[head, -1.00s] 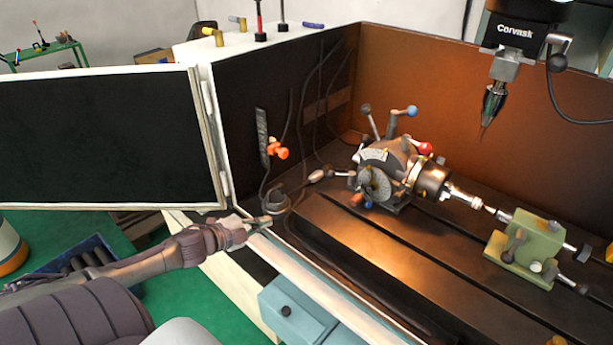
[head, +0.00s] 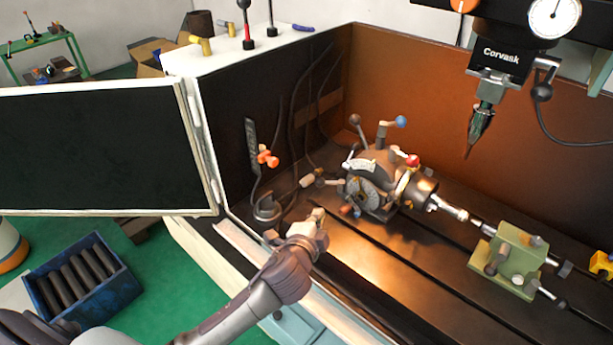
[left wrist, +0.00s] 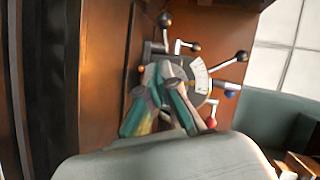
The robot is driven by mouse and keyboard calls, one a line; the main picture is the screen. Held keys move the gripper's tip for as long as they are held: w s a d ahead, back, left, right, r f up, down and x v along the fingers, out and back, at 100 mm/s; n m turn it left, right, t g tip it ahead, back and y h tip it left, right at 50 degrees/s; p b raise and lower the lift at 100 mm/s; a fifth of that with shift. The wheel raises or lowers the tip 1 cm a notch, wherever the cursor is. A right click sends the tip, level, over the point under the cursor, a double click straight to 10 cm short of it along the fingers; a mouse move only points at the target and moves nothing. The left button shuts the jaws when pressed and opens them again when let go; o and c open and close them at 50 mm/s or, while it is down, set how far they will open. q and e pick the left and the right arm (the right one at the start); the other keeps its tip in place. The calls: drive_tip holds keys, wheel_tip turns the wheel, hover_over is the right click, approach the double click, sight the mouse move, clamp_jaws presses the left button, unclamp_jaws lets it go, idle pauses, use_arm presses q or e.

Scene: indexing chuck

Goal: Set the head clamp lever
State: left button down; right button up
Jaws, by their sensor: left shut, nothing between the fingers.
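The indexing head (head: 362,170) sits on the machine table, with its round dial facing left. Its levers end in a blue knob (head: 400,122), a dark knob (head: 354,119) and a red knob (head: 412,160). I cannot tell which is the clamp lever. My left gripper (head: 317,214) is shut and empty, in front of the head, to its lower left and apart from it. In the left wrist view my fingers (left wrist: 168,82) cover part of the head; its scale plate (left wrist: 199,76), red knob (left wrist: 211,122) and several dark-knobbed levers (left wrist: 242,56) show around them.
A chuck (head: 420,194) and a green tailstock (head: 510,258) stand right of the head. A spindle (head: 480,125) hangs above. An orange-knobbed fitting (head: 267,159) is on the left wall. The open door panel (head: 90,150) is at left. The table front is clear.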

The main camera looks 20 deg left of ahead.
use_arm(q)
drive_tip(key=w+d+r, duration=0.1)
drive_tip(key=p, duration=0.1)
approach(327, 182)
drive_tip(key=d, duration=0.1)
drive_tip(key=d+r, duration=0.1)
drive_tip(key=shift+d+r, duration=0.1)
drive_tip(key=shift+d, duration=0.2)
drive_tip(key=w+a, duration=0.1)
drive_tip(key=w+f, duration=0.1)
drive_tip(key=w, duration=0.1)
drive_tip(key=w+a+f+p, duration=0.1)
drive_tip(key=w, duration=0.1)
drive_tip(key=shift+w+a+f, duration=0.1)
drive_tip(key=shift+a+f, duration=0.15)
drive_tip(key=shift+a, duration=0.05)
drive_tip(key=shift+w+a+f, duration=0.2)
drive_tip(key=shift+w+a, duration=0.05)
use_arm(e)
drive_tip(key=shift+w+a+r, duration=0.15)
drive_tip(key=shift+r, duration=0.95)
use_arm(q)
drive_tip(key=shift+a, duration=0.15)
